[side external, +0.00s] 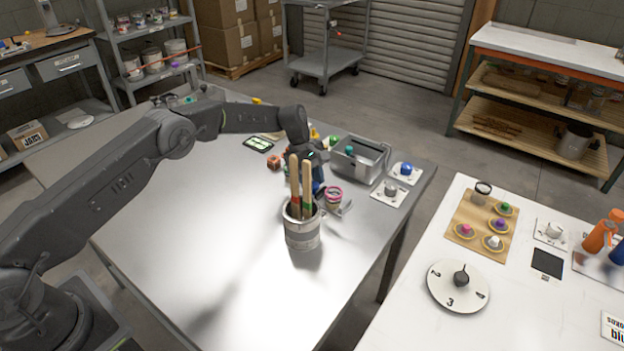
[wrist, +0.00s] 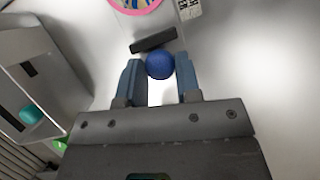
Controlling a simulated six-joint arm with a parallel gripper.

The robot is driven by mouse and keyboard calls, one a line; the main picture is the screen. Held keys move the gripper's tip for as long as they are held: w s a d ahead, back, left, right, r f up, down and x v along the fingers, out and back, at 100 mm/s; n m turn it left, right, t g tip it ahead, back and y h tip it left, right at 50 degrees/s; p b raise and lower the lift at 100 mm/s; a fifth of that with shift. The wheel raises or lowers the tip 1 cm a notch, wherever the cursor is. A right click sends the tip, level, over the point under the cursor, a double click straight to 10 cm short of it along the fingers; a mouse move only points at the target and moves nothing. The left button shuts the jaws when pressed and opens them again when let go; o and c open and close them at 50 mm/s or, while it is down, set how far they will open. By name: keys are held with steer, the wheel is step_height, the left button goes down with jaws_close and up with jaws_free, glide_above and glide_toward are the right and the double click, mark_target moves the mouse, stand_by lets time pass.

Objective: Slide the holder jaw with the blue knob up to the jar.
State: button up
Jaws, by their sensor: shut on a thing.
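The blue knob (wrist: 159,65) sits between the two fingers of my gripper (wrist: 160,77) in the wrist view, and my gripper is shut on it. A dark jaw bar (wrist: 153,40) lies just beyond the knob. The jar (wrist: 136,5) with a pink rim is past the bar, cut off by the top edge; a pale gap shows between bar and rim. In the side view the pink-rimmed jar (side external: 334,194) stands right of my gripper (side external: 318,186). The fingers and knob are mostly hidden there behind the tin's sticks.
A tin (side external: 302,232) with wooden-handled sticks stands in front of my gripper. A grey bin (side external: 362,158) is behind it, and plates with a blue knob (side external: 406,168) and a grey knob (side external: 390,189) lie to the right. The table's near part is clear.

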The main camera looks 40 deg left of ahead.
steer(key=shift+d, duration=1.05)
jaws_close()
steer(key=o, duration=1)
jaws_free()
steer(key=v, duration=1.4)
